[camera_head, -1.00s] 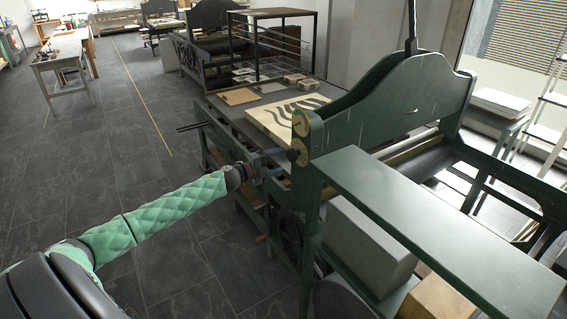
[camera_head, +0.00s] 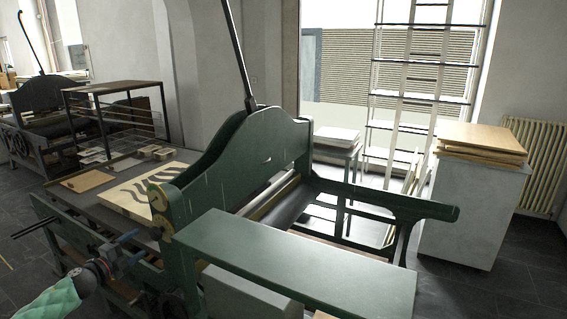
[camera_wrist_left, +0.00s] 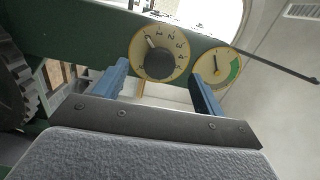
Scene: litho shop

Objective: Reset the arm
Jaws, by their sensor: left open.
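My left gripper (camera_head: 132,242) is at the lower left of the head view, beside the end of the green press (camera_head: 250,160). In the left wrist view its two blue fingers (camera_wrist_left: 160,72) are apart with nothing held between them. A round cream dial with numbers and a dark knob (camera_wrist_left: 159,62) shows in line with the gap between the fingers. A second dial with a green sector (camera_wrist_left: 216,68) is partly behind the right finger. The gap between the fingertips and the dials is hard to judge. My right gripper is not in view.
The press bed carries a stone with dark wavy stripes (camera_head: 143,186). A green shelf (camera_head: 300,265) juts out in front of the press. A grey cabinet with boards (camera_head: 465,210) stands at the right. Dark floor is open at the lower left and lower right.

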